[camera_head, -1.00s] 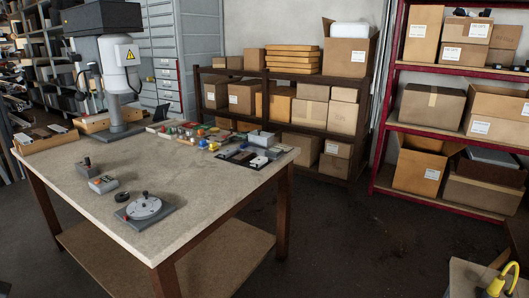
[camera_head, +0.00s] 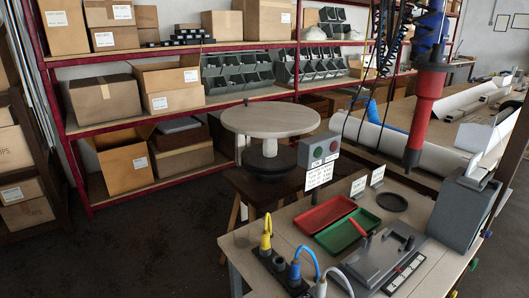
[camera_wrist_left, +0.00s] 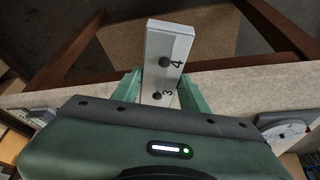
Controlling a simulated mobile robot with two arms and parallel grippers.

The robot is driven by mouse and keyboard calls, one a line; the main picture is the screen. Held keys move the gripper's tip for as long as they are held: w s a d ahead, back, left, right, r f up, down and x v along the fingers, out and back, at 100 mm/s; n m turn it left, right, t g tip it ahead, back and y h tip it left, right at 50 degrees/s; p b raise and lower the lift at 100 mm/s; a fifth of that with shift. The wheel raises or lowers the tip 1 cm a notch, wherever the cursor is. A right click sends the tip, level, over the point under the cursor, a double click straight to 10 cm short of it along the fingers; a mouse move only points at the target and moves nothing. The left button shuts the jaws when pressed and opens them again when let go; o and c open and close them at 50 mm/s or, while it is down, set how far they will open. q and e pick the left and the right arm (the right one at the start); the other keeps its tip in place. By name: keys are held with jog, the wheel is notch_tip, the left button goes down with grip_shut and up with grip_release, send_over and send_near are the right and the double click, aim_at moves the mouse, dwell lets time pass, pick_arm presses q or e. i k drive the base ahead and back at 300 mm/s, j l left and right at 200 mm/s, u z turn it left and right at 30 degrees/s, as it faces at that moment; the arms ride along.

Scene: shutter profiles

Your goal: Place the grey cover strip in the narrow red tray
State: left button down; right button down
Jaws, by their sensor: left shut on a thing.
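The narrow red tray (camera_head: 320,214) lies on the workbench at lower right in the head view and looks empty. My left gripper (camera_wrist_left: 160,96) shows only in the left wrist view. The red tray is not in the wrist view. My right gripper is in neither view.
A green tray (camera_head: 347,232) lies beside the red one. A grey fixture (camera_head: 385,255), a button box (camera_head: 318,150), a dark round dish (camera_head: 392,202) and cabled plugs (camera_head: 295,270) crowd the bench. A red hanging tool (camera_head: 425,110) is above. A round-topped stand (camera_head: 270,119) stands behind.

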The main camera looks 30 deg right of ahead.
aim_at(327, 215)
jog(key=i+z, duration=0.1)
jog(key=z, duration=0.3)
jog(key=i+j+z, duration=0.1)
jog(key=z, duration=0.3)
jog(key=i+j+z, duration=0.1)
jog(key=z, duration=0.35)
jog(key=j+z, duration=0.2)
jog(key=z, duration=0.2)
jog(key=i+j+z, duration=0.1)
jog(key=z, duration=0.3)
jog(key=j, duration=0.1)
